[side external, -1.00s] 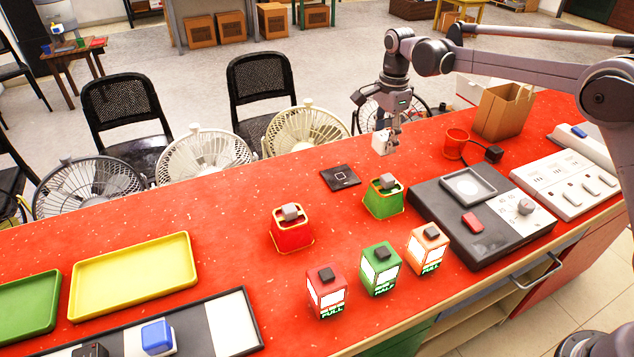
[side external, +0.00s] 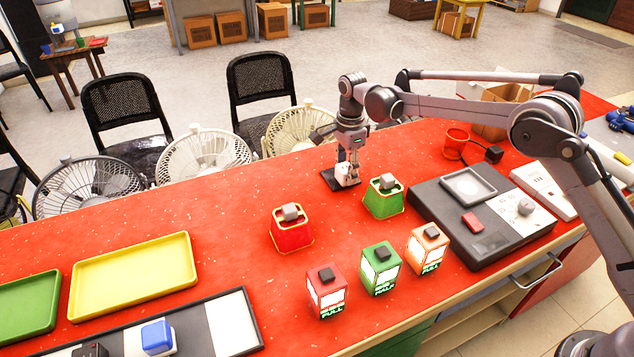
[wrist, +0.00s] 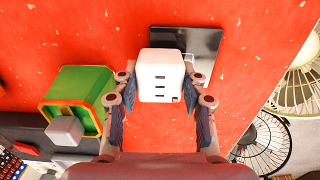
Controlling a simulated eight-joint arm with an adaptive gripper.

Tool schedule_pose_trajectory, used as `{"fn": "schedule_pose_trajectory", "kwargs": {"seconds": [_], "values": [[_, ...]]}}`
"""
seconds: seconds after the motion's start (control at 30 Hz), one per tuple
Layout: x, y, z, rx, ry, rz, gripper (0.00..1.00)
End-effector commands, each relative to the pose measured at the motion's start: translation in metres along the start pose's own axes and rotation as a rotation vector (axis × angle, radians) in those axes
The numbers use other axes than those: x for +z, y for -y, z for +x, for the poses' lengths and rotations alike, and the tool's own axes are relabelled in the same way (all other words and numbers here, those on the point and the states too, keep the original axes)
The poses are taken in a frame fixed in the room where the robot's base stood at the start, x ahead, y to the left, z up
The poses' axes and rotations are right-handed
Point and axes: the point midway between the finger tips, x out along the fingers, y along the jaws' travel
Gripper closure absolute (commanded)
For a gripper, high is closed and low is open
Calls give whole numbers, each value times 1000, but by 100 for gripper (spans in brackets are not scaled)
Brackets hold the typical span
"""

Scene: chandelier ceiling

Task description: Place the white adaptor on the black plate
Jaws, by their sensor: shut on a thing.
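The white adaptor (wrist: 160,76) is a small white block with dark slots, held between the two fingers of my gripper (wrist: 162,88). In the side external view the adaptor (side external: 346,176) is upright at the tips of my gripper (side external: 347,165), over or just in front of the black plate (side external: 328,179). In the wrist view the black plate (wrist: 205,42) shows behind the adaptor and reaches out to its right, partly hidden by it. I cannot tell whether the adaptor touches the plate.
A green container with a grey block (side external: 384,203) stands close to the right of the plate. A red container (side external: 291,235) and lit boxes (side external: 380,268) stand nearer the front. A dark device (side external: 470,240) is at right. The red counter left of the plate is clear.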

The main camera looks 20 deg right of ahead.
Motion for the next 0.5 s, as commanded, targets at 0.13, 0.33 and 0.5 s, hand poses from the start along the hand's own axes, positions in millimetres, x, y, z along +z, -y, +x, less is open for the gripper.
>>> {"fn": "schedule_pose_trajectory", "kwargs": {"seconds": [0.13, 0.33, 0.5], "values": [[0, 0, 0, 0, 0, 0, 90], [0, 0, 3, 0, 0, 0, 90], [0, 0, 3, 0, 0, 0, 35]]}}
